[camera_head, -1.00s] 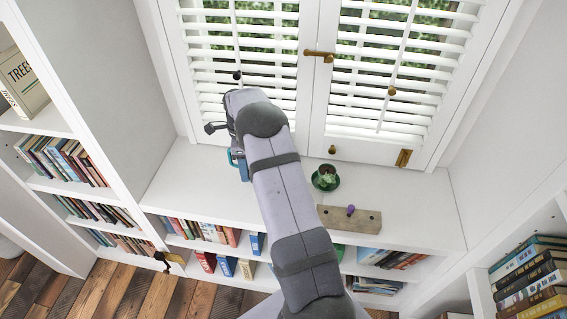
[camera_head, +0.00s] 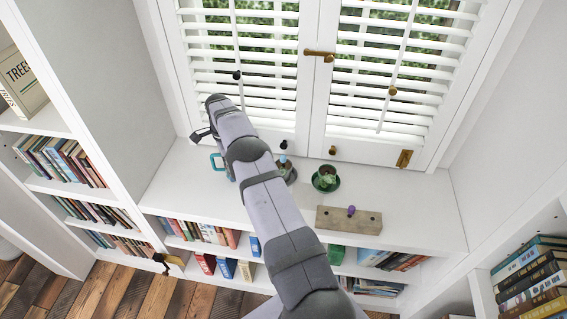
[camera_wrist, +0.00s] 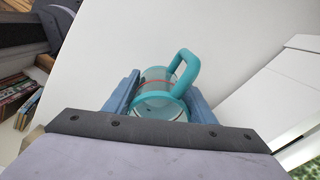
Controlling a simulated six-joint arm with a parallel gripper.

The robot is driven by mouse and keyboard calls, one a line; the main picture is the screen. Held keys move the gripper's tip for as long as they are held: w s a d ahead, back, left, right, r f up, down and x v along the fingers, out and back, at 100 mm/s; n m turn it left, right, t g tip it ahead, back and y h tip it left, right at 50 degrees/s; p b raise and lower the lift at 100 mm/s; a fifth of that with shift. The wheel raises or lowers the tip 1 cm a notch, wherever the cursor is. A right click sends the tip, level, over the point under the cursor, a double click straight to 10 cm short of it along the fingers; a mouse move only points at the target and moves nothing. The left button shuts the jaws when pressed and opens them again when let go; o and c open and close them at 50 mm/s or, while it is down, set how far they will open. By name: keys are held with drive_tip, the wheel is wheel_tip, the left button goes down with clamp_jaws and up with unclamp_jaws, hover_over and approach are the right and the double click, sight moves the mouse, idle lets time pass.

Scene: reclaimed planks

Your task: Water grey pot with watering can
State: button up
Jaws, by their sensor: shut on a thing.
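The watering can (camera_wrist: 150,104) has a clear body with a red line and a teal handle. In the wrist view it sits between the blue fingers of my gripper (camera_wrist: 160,96), which is shut on it. I cannot tell whether the can is tilted or pouring.
A dark green pot on a green saucer (camera_head: 326,187) stands right of the grey one. A wooden block (camera_head: 335,221) with a purple knob lies nearer the shelf's front edge. White shutters (camera_head: 385,60) close off the back. The shelf top (camera_head: 410,205) is clear at right.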

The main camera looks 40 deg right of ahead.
drive_tip(key=shift+d+r+p, duration=0.1)
drive_tip(key=shift+r+p, duration=0.1)
drive_tip(key=shift+p, duration=0.2)
drive_tip(key=shift+s+d+r+t+y+p, duration=0.15)
drive_tip(key=shift+r+t+y+p, duration=0.2)
drive_tip(key=shift+p, duration=0.4)
drive_tip(key=shift+s+d+f+y+p, duration=0.1)
drive_tip(key=shift+s+d+y+p, duration=0.1)
drive_tip(key=shift+y+p, duration=0.25)
drive_tip(key=shift+d+r+t+y+p, duration=0.3)
drive_tip(key=shift+r+t+p, duration=0.15)
drive_tip(key=shift+p, duration=0.15)
drive_tip(key=shift+s+r+y, duration=0.15)
drive_tip(key=shift+r+y, duration=0.05)
drive_tip(key=shift+y, duration=0.2)
drive_tip(key=shift+s+d+r+t+y+p, duration=0.15)
drive_tip(key=shift+r+t+p, duration=0.1)
drive_tip(key=shift+r, duration=0.15)
drive_tip(key=shift+d+r+t+y+p, duration=0.15)
drive_tip(key=shift+r+t, duration=0.1)
drive_tip(key=shift+r, duration=0.15)
drive_tip(key=shift+s+d+r, duration=0.1)
drive_tip(key=shift+r, duration=0.45)
drive_tip(key=shift+s+d+r+y+p, duration=0.15)
drive_tip(key=shift+r+y+p, duration=0.15)
drive_tip(key=shift+r, duration=0.3)
